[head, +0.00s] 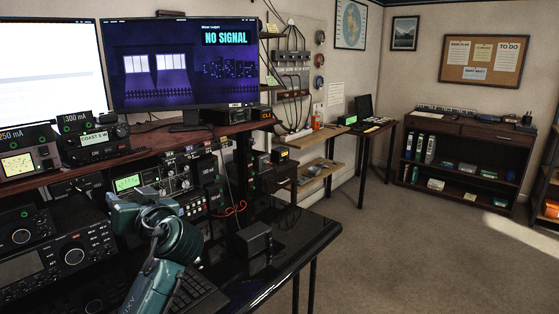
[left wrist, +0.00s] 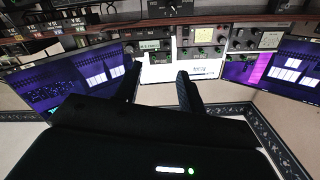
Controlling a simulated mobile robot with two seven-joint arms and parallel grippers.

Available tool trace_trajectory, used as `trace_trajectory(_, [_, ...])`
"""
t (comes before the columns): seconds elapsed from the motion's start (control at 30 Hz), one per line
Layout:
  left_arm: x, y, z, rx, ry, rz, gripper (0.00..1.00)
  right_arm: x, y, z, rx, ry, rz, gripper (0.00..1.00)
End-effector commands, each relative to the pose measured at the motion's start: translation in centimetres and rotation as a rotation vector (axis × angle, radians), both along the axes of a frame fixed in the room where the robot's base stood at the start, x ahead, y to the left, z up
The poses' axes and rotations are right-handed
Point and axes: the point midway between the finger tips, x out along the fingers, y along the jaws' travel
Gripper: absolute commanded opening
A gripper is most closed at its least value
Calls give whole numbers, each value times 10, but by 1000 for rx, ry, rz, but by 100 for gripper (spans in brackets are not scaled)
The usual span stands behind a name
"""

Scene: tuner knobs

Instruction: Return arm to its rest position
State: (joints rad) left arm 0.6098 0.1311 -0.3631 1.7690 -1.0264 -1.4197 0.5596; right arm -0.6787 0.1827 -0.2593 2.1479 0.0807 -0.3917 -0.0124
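My left arm (head: 160,278) comes up from the bottom in the head view, teal and bent at the wrist, in front of the radio desk. Its fingers cannot be made out clearly there. In the left wrist view my left gripper (left wrist: 152,72) shows two dark fingers well apart with nothing between them. Beyond them are the monitors and radio sets, which appear upside down. My right arm and gripper are in neither view.
A glossy black desk (head: 297,238) carries radios (head: 152,185), a keyboard (head: 197,294) and a small black box (head: 253,239). A shelf above holds meters and a NO SIGNAL monitor (head: 180,75). Carpet (head: 400,250) lies clear to the right, before a bookcase (head: 465,150).

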Motion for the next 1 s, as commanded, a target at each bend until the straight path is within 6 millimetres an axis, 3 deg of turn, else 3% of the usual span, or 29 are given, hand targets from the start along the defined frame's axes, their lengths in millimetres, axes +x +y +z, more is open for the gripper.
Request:
trace_trajectory(0.03, [1, -5, -25, 1, 64, -48, 40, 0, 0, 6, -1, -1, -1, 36])
trace_trajectory(0.2, [-3, -25, -92, -10, 218, -228, 40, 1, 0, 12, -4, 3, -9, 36])
trace_trajectory(0.37, [-27, -53, -168, -51, 368, -438, 40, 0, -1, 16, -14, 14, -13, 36])
trace_trajectory(0.47, [-62, -77, -220, -106, 457, -594, 40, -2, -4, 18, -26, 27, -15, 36])
trace_trajectory(0.6, [-131, -111, -278, -223, 533, -802, 40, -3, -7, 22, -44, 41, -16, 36])
trace_trajectory(0.7, [-183, -130, -301, -317, 547, -908, 40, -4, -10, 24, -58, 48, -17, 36])
trace_trajectory(0.8, [-227, -142, -310, -399, 537, -972, 40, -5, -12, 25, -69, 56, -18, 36])
trace_trajectory(0.9, [-256, -149, -312, -457, 520, -1003, 40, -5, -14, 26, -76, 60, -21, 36])
trace_trajectory(1.0, [-272, -151, -313, -489, 507, -1015, 40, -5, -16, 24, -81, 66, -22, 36])
